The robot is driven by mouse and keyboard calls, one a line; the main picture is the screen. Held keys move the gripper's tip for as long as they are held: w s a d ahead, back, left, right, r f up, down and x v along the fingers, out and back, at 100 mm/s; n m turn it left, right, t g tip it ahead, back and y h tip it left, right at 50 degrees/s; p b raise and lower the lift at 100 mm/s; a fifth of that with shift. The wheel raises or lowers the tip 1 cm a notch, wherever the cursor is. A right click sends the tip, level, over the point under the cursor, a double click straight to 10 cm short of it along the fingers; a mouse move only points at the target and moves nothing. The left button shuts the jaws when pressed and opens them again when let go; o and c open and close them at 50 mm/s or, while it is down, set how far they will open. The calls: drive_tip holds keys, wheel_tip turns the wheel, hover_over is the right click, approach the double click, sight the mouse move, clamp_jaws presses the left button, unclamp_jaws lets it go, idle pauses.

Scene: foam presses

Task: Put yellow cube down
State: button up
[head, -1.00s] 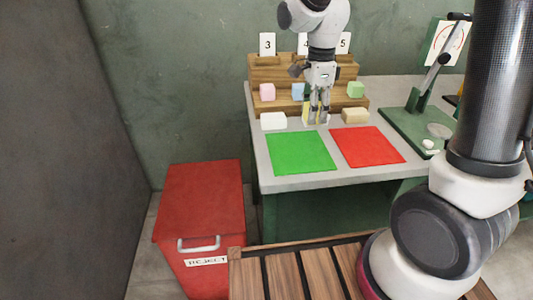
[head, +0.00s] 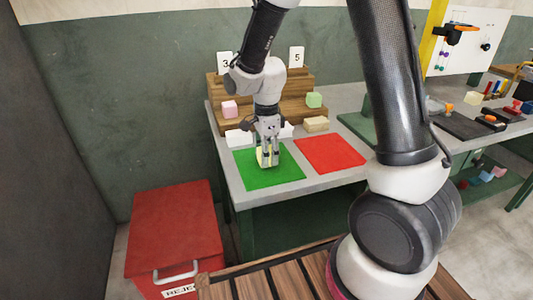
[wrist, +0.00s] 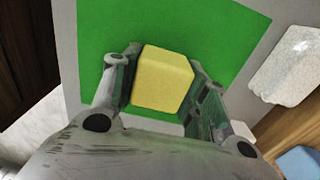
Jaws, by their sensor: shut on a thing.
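The yellow cube (wrist: 162,80) is between the two fingers of my gripper (wrist: 160,85) in the wrist view, and the fingers are shut on it. In the head view my gripper (head: 268,160) points down over the green mat (head: 256,180), with the yellow cube (head: 262,157) partly hidden by the fingers. The green mat also fills much of the wrist view (wrist: 100,50) behind the cube. I cannot tell whether the cube touches the mat or hangs just above it.
A red mat (head: 330,153) lies to the right. A white block (head: 238,138) and a tan block (head: 316,124) sit behind the mats. A stepped wooden rack (head: 290,100) holds a pink cube (head: 229,109) and a green cube (head: 314,100). A red reject bin (head: 172,225) stands left of the table.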

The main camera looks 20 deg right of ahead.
drive_tip(key=o, duration=0.9)
drive_tip(key=shift+f, duration=0.1)
wheel_tip(320, 180, up, 12)
drive_tip(key=shift+f, duration=0.25)
drive_tip(key=s+d+r+n+t, duration=0.2)
drive_tip(key=s+d+r+n, duration=0.6)
drive_tip(key=s+d+r, duration=0.1)
drive_tip(key=s+d+n+t, duration=0.1)
drive_tip(key=s+d+n, duration=0.2)
drive_tip(key=s+n, duration=0.2)
drive_tip(key=s+d+r+n+t, duration=0.1)
drive_tip(key=s+d+n, duration=0.2)
drive_tip(key=s+n, duration=0.2)
drive_tip(key=shift+s+r, duration=0.25)
drive_tip(key=shift+s, duration=0.9)
